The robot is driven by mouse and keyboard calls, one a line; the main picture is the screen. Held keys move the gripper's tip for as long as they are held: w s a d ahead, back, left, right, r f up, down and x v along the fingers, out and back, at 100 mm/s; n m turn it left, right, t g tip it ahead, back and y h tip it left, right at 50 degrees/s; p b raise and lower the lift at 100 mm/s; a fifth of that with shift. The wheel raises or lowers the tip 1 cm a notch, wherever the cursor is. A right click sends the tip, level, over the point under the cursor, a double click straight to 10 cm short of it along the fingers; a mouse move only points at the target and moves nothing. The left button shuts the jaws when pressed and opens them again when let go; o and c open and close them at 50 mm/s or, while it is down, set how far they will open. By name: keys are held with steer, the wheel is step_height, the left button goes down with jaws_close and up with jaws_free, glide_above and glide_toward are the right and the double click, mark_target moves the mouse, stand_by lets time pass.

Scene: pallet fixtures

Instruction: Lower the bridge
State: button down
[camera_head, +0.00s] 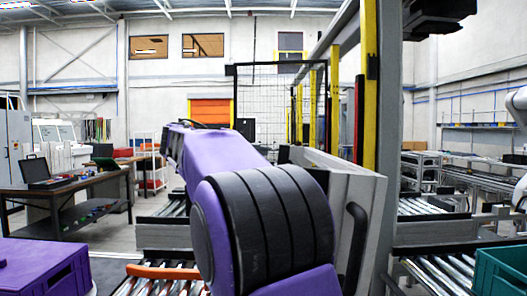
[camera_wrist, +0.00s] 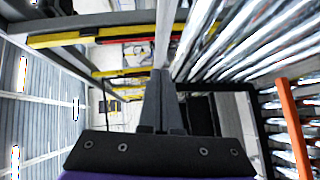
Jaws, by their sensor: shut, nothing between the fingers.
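The bridge (camera_head: 335,180) appears in the head view as a grey slab standing raised and tilted between the conveyor sections, right of my purple and black arm. A black bar handle (camera_head: 355,240) shows near its lower right side. My arm covers much of the slab's left and lower part. My gripper (camera_wrist: 160,74) shows in the wrist view with its dark fingers together and nothing between them. In the head view my gripper is hidden by my arm. I cannot tell how close the fingers are to the bridge.
Roller conveyors lie at lower left (camera_head: 165,285) and right (camera_head: 440,270). An orange bar (camera_head: 160,272) lies across the left one. A purple crate (camera_head: 45,270) and a teal crate (camera_head: 500,272) stand at the edges. Yellow posts (camera_head: 369,85) rise behind the bridge.

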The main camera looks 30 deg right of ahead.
glide_toward(301, 156)
steer(key=w+d, duration=0.2)
steer(key=w, duration=0.2)
steer(key=shift+s+d+f, duration=0.15)
steer(key=shift+s+d, duration=0.3)
steer(key=shift+d, duration=0.15)
steer(key=shift+s+d+f, duration=0.15)
steer(key=shift+s+d, duration=0.25)
steer(key=shift+d, duration=0.15)
steer(key=shift+s+d+f, duration=0.15)
steer(key=shift+s+d, duration=0.05)
steer(key=shift+d, duration=0.35)
